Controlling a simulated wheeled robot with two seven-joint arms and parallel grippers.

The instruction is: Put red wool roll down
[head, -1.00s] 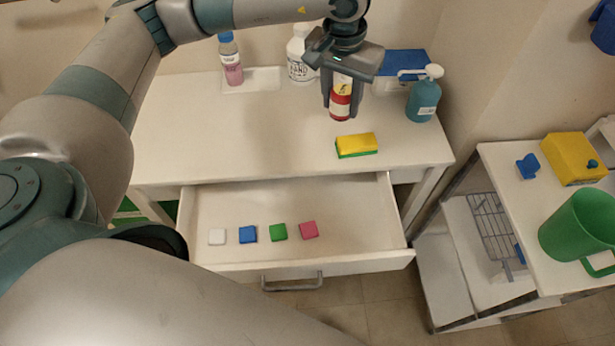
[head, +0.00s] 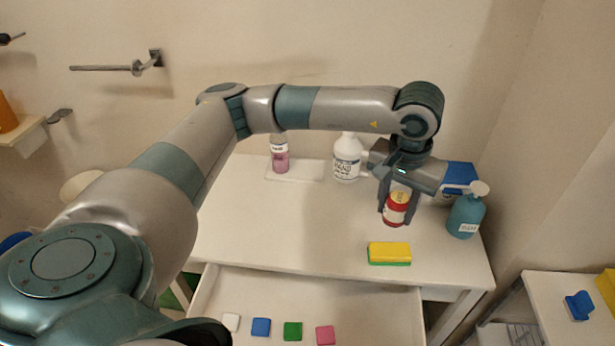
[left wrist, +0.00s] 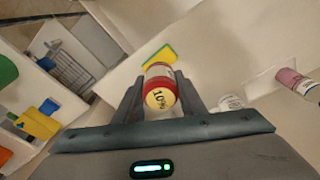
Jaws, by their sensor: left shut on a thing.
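The red wool roll (head: 396,211) is a short red cylinder with a pale label and a yellow top. My left gripper (head: 397,218) is shut on it from above, one finger on each side, over the back right of the white table (head: 300,225). The roll is upright; I cannot tell whether its base touches the table. In the left wrist view the roll (left wrist: 160,90) sits between the fingers of my gripper (left wrist: 157,82), its marked yellow end facing the camera. My right gripper is not in view.
A yellow-green sponge (head: 389,253) lies in front of the roll. A teal soap bottle (head: 466,216) stands right, a white bottle (head: 346,160) behind left, a pink bottle (head: 280,158) farther left. The open drawer (head: 340,290) holds several coloured blocks. The table's left middle is clear.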

